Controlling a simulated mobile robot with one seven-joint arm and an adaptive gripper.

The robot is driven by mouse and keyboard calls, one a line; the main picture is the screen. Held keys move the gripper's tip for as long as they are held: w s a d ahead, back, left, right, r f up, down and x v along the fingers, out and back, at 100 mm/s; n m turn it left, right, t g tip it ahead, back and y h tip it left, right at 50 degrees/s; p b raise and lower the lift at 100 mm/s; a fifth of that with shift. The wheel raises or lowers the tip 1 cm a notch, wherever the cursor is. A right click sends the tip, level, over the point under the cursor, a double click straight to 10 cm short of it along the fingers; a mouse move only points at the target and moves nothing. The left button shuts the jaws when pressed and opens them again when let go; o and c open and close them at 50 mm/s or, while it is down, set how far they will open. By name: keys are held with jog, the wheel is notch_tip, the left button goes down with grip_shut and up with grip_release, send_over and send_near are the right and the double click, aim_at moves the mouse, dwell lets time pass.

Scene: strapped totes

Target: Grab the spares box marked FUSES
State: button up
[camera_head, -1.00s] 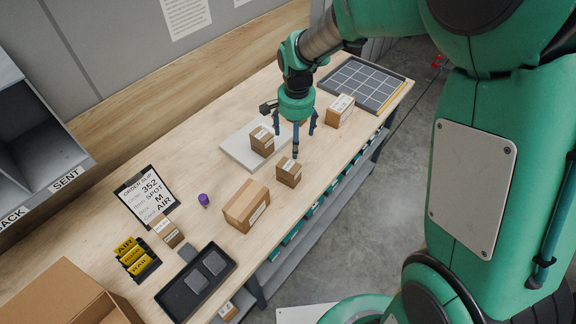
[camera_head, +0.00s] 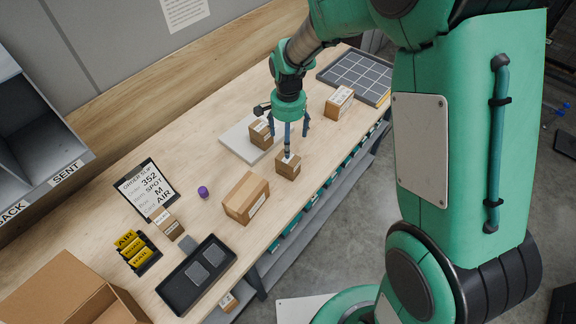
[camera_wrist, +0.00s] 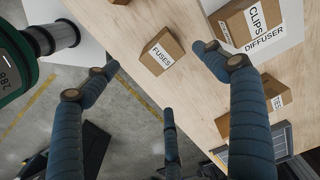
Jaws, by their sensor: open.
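The FUSES box (camera_wrist: 162,52) is a small brown carton with a white label, on the wooden table in the wrist view. It appears to be the small box (camera_head: 288,168) near the table's front edge in the head view. My gripper (camera_head: 289,138) is open and empty, fingers pointing down above this box; one finger overlaps its top in the picture. In the wrist view, the spread blue fingers of my gripper (camera_wrist: 160,78) surround the picture's middle, with the box between and beyond the upper two. I cannot tell whether any finger touches it.
A CLIPS box (camera_wrist: 247,20) stands close by on a white DIFFUSER plate (camera_head: 236,142). Another carton (camera_head: 339,102) sits near the gridded tray (camera_head: 358,76). A larger carton (camera_head: 246,198) stands to the left. The table's front edge is close to the FUSES box.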

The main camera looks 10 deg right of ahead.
aim_at(288, 165)
notch_tip(288, 165, down, 7)
jog(key=shift+r+b, duration=0.2)
jog(key=shift+b, duration=0.1)
jog(key=shift+w+f+b, duration=0.2)
jog(key=shift+f+b, duration=0.1)
jog(key=shift+f, duration=2.25)
jog(key=c, duration=1.6)
